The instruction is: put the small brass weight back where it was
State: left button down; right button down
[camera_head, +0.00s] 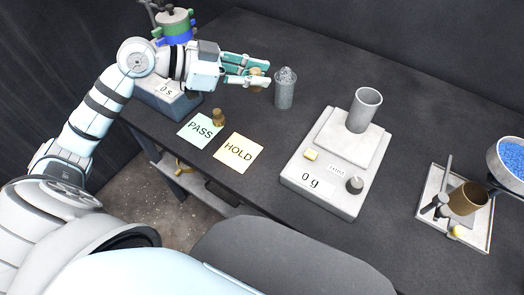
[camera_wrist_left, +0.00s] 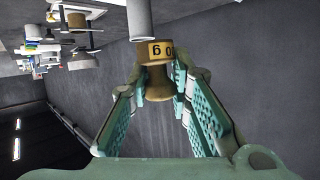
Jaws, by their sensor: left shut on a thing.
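My left gripper (camera_head: 250,74) is shut on a brass weight (camera_head: 257,78) and holds it above the dark table. In the left wrist view the brass weight (camera_wrist_left: 158,75) sits between the teal finger pads of the gripper (camera_wrist_left: 165,90); its yellow label shows only in part. A second brass weight (camera_head: 218,118) stands upright on the table by the upper right edge of the PASS card (camera_head: 198,131). The HOLD card (camera_head: 239,152) lies to the right of it. My right gripper is not in view.
A grey cylinder (camera_head: 284,92) stands just right of my left gripper. A scale (camera_head: 309,177) reading 0 g bears a metal cup (camera_head: 364,110). The screen machine (camera_head: 169,103) stands at left. A tray (camera_head: 425,205) and a bowl of blue grains (camera_head: 512,158) are at right.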

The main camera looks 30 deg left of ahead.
aim_at(258, 143)
pick_arm(q)
notch_tip(258, 143, down, 19)
jog(key=shift+w+f+b, duration=0.15)
jog(key=shift+b, duration=0.95)
jog(key=shift+f+b, duration=0.65)
jog(key=shift+b, duration=0.15)
jog(key=c, duration=1.5)
grip_release()
jog(key=shift+o, duration=0.2)
jog(key=shift+r, duration=0.15)
jog(key=shift+r+p, duration=0.25)
jog(key=shift+p, duration=0.2)
jog(key=shift+r+p, duration=0.55)
jog(key=shift+p, duration=0.1)
jog(key=v, duration=0.6)
jog(key=shift+a+f+b, duration=0.1)
jog(key=shift+f+b, duration=0.2)
jog(key=shift+b, duration=0.05)
jog(key=p+v, duration=0.2)
jog(key=v, duration=0.1)
jog(key=p+v, duration=0.1)
jog(key=v, duration=0.1)
jog(key=shift+s+a+r+p, duration=0.15)
jog(key=shift+s+r+p, duration=0.1)
jog(key=shift+r+p, duration=0.15)
jog(key=shift+f, duration=0.15)
